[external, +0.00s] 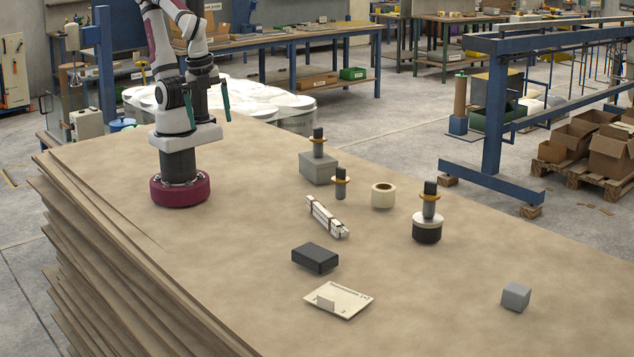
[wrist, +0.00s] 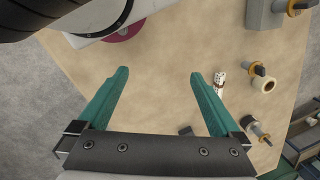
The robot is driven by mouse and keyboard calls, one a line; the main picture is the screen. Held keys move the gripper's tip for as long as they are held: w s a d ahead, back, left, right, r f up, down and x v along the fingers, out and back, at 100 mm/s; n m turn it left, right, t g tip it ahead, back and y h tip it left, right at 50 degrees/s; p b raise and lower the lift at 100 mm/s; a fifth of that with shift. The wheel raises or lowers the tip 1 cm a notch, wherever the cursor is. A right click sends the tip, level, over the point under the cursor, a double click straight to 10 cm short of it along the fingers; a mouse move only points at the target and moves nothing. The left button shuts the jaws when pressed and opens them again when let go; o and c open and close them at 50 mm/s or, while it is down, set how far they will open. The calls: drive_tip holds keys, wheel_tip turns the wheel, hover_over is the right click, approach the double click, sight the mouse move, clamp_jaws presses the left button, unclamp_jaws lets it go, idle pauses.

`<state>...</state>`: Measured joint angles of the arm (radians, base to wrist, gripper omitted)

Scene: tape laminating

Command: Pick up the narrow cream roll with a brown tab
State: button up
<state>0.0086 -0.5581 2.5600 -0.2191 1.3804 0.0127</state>
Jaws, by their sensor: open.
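A cream roll (external: 383,195) stands on the brown table, right of the middle in the external view, with a round hole in its top. It shows small in the wrist view (wrist: 264,86) near the right side. I cannot make out a brown tab on it. My gripper (external: 210,125) is open and empty, with its two teal fingers apart, beside my base and far left of the roll. In the wrist view the fingers (wrist: 160,73) frame bare table, and the roll lies outside them to the right.
Near the roll stand a small orange-ringed post (external: 340,180), a ringed post on a grey block (external: 317,170) and a ringed black-and-white roll (external: 428,230). The right front is mostly clear.

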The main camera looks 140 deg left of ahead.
drive_tip(key=w+a+f+n+t+h, duration=0.15)
drive_tip(key=w+n+h, duration=0.25)
drive_tip(key=w+n, duration=0.55)
drive_tip(key=w+a+f+n+t+h, duration=0.1)
drive_tip(key=w+a+n+h, duration=0.25)
drive_tip(key=w+n, duration=0.6)
drive_tip(key=n+t+y, duration=0.3)
drive_tip(key=n+t, duration=0.7)
drive_tip(key=n, duration=1)
hover_over(379, 184)
drive_tip(key=f, duration=1)
drive_tip(key=shift+s+a+f, duration=0.1)
drive_tip(key=shift+s+f, duration=0.1)
drive_tip(key=shift+s, duration=0.15)
wheel_tip(379, 184, down, 7)
drive_tip(key=shift+a+r, duration=0.1)
drive_tip(key=shift+r, duration=0.1)
drive_tip(key=x, duration=0.2)
drive_tip(key=shift+w+f, duration=0.2)
drive_tip(key=shift+f, duration=0.1)
drive_tip(key=shift+w, duration=0.25)
drive_tip(key=c, duration=1.2)
drive_tip(key=shift+c, duration=0.2)
